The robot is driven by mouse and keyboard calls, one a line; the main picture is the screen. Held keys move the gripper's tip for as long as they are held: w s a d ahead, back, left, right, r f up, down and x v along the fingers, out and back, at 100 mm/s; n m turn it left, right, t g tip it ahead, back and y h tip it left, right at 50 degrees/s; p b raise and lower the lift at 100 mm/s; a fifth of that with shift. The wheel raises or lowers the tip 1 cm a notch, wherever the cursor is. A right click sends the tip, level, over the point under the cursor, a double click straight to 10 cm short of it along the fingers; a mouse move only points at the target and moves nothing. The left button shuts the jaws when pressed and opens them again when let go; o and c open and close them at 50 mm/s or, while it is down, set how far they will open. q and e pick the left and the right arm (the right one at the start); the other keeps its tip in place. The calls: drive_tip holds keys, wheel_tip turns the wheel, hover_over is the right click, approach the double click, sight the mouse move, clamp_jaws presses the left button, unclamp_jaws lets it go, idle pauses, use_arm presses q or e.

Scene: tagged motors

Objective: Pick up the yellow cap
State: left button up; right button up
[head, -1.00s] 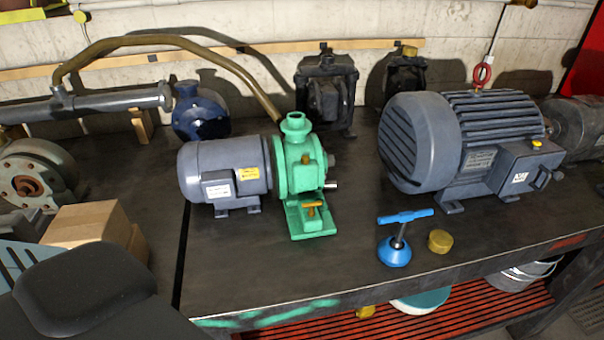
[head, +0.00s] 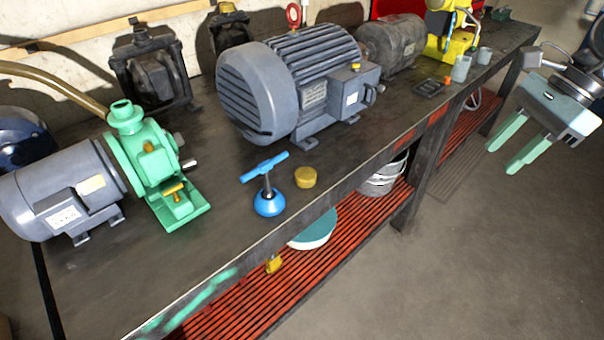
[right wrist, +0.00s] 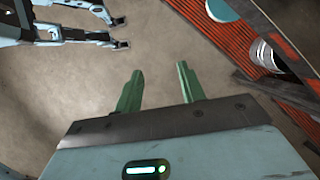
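The yellow cap (head: 305,177) is a small round brass-yellow disc. It lies on the dark workbench (head: 215,225) near its front edge, just right of a blue T-handled tool (head: 268,195). My right gripper (head: 500,160) hangs over the floor in front of the bench, at the right of the head view, well away from the cap. Its two green fingers are spread apart with nothing between them; they also show in the right wrist view (right wrist: 158,85). The cap is not in the right wrist view. My left gripper is not in the head view.
A large grey motor (head: 255,90) stands behind the cap. A green pump (head: 150,165) with a grey motor stands to the left. Below the bench, a red slatted shelf (head: 235,300) holds a teal disc (head: 313,230) and a metal bucket (head: 383,175). The floor in front is open.

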idle(0.5)
drive_tip(key=s+a+f+m+t+y, duration=0.25)
drive_tip(key=a+f+m+y, duration=0.45)
drive_tip(key=a, duration=0.5)
drive_tip(key=s+a+f+m+t+y, duration=0.1)
drive_tip(key=s+a+f+m+y, duration=0.2)
drive_tip(key=a+f+m+y, duration=0.5)
drive_tip(key=s+d+f+m+t+h, duration=0.1)
drive_tip(key=s+f+m+t+h, duration=0.1)
drive_tip(key=f+m+t+h, duration=0.8)
drive_tip(key=s+d+f+m+t+h, duration=0.25)
drive_tip(key=f+m, duration=0.35)
drive_tip(key=m, duration=1.1)
drive_tip(key=s+d+f+m+g+h, duration=0.2)
drive_tip(key=s+f+m, duration=0.3)
drive_tip(key=s, duration=0.6)
drive_tip(key=s+d+f+m+g+h, duration=0.2)
drive_tip(key=s+f+m+g, duration=0.3)
drive_tip(key=s+f, duration=0.5)
drive_tip(key=shift+s+d+f+m+g+h, duration=0.15)
drive_tip(key=shift+s+d+m+g+h, duration=0.15)
drive_tip(key=shift+s+m+h, duration=0.35)
